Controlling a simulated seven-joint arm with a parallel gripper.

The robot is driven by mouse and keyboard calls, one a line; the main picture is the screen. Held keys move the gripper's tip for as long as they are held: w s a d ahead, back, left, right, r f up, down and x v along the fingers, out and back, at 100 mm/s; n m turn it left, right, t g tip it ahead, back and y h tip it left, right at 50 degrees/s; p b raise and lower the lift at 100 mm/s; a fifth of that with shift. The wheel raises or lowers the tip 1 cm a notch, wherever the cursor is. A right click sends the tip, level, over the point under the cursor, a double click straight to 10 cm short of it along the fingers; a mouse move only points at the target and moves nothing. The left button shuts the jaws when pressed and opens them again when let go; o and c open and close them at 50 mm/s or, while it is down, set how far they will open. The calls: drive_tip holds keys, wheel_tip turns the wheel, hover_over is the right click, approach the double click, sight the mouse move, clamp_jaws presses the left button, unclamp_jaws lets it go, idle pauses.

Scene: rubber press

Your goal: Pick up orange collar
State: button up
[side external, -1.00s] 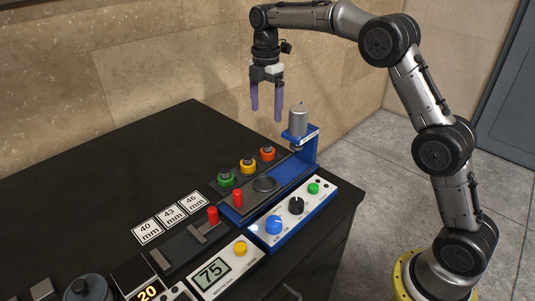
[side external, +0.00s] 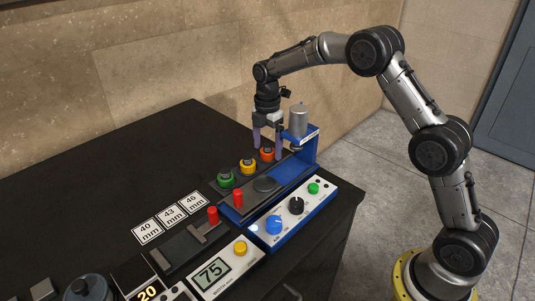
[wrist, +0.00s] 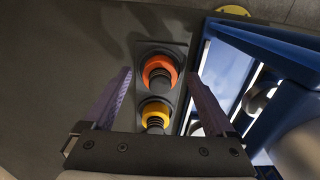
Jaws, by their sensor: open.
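The orange collar (side external: 267,154) sits on a dark post at the far end of a row of collars in the side view. It also shows in the wrist view (wrist: 153,66), around its black post. My gripper (side external: 268,156) is open, with its two purple fingers pointing down on either side of the orange collar. In the wrist view my gripper (wrist: 162,85) has the orange collar between and just beyond its fingers. Contact between fingers and collar cannot be told.
A yellow collar (side external: 248,167) and a green collar (side external: 226,179) stand beside it in the row. The blue press (side external: 304,148) with its grey cylinder stands close to the right of my gripper. A control box (side external: 292,217) with knobs lies in front. The table's back left is clear.

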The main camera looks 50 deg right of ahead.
drive_tip(key=shift+f, duration=0.15)
clamp_jaws()
idle(0.4)
